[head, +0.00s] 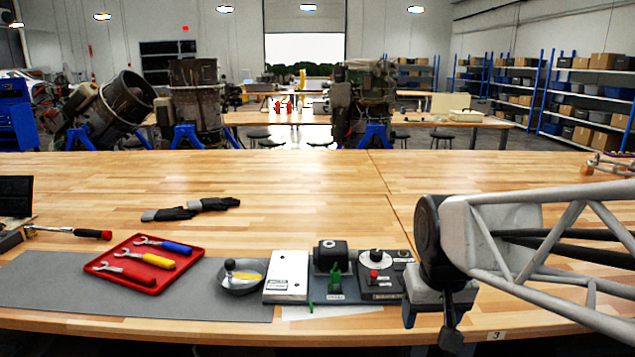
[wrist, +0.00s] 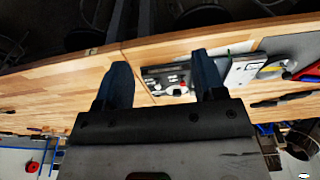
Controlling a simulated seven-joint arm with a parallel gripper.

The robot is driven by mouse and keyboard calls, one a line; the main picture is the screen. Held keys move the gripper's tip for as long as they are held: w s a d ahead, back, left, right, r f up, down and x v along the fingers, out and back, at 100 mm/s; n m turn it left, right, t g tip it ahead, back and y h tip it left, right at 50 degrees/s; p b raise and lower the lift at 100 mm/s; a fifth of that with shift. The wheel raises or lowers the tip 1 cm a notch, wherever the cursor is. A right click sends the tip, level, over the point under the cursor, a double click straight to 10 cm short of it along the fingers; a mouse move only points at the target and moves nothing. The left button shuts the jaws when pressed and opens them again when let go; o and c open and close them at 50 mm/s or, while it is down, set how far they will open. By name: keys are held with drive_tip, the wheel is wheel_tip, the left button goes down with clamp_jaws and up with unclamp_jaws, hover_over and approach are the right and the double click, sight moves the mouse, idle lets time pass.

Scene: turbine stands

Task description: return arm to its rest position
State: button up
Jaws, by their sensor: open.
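My gripper (wrist: 160,60) is open and empty in the wrist view, its two dark fingers wide apart. In the head view my gripper (head: 450,332) hangs at the front right, just right of the row of small devices and over the bench's front edge. One finger shows there, and the other is hard to make out. My arm comes in from the right edge, held above the wooden bench (head: 300,180). Nothing is held between the fingers, and a clear gap shows between them with the bench and devices behind.
A grey mat (head: 60,290) bears a red tray (head: 185,245) with several wrenches. A bowl (head: 241,288), a white box (head: 288,272), a green-levered device (head: 335,265) and a red-buttoned panel (head: 378,272) stand near the gripper. Black gloves (head: 190,209) lie behind. The bench's right rear is mostly clear.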

drive_tip(key=s+f, duration=0.2)
drive_tip(key=s, duration=0.8)
drive_tip(key=shift+d+t, duration=0.2)
drive_tip(key=shift+t, duration=0.1)
drive_tip(key=shift+w+r, duration=0.1)
drive_tip(key=shift+c, duration=0.3)
idle(1.2)
